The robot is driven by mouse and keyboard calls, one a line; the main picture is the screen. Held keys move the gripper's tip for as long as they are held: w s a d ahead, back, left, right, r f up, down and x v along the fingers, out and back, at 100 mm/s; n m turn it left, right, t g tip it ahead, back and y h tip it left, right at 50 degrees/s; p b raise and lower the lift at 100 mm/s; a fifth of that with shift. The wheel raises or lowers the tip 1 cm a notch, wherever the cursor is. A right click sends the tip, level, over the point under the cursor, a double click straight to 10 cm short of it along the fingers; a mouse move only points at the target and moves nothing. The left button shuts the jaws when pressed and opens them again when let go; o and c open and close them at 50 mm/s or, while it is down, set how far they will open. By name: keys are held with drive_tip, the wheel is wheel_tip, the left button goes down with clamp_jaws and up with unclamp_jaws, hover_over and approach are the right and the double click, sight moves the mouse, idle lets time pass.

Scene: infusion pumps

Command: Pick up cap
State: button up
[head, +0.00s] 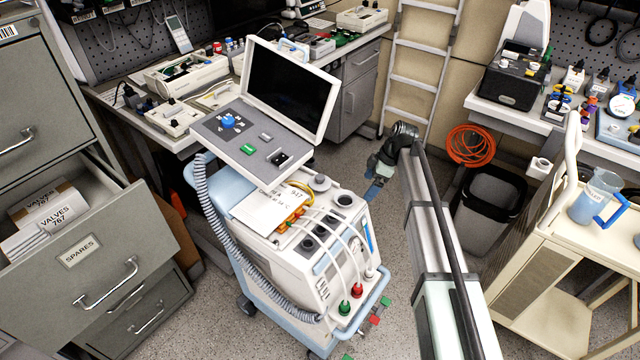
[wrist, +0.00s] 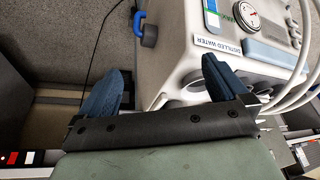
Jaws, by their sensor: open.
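My gripper (head: 376,190) hangs open just right of the white machine's top in the head view. In the wrist view its two blue fingers (wrist: 163,82) stand wide apart with nothing gripped between them. The white machine (head: 290,262) has a round grey cap-like piece (head: 319,183) on its top and several dark round ports near it. I cannot tell which piece is the task's cap.
White hoses (head: 345,262) loop over the machine's front top. A tilted dark screen (head: 290,88) rises behind it. An open drawer (head: 140,235) is at left. Grey floor (head: 405,320) shows between.

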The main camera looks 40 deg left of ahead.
sight(320, 176)
drive_tip(key=shift+n, duration=0.9)
drive_tip(key=s+a, duration=0.2)
drive_tip(key=a, duration=0.2)
drive_tip(key=s+a+r, duration=0.1)
drive_tip(key=s+a, duration=0.2)
drive_tip(key=a, duration=0.2)
drive_tip(key=s+a, duration=0.2)
drive_tip(key=a, duration=0.2)
drive_tip(key=shift+s+a+r, duration=0.15)
drive_tip(key=shift+s+r, duration=0.25)
drive_tip(key=shift+s+a+f, duration=0.15)
drive_tip(key=shift+s+a, duration=0.05)
drive_tip(key=shift+a, duration=0.1)
drive_tip(key=shift+f, duration=0.45)
drive_tip(key=shift+c, duration=0.2)
drive_tip(key=c, duration=1.1)
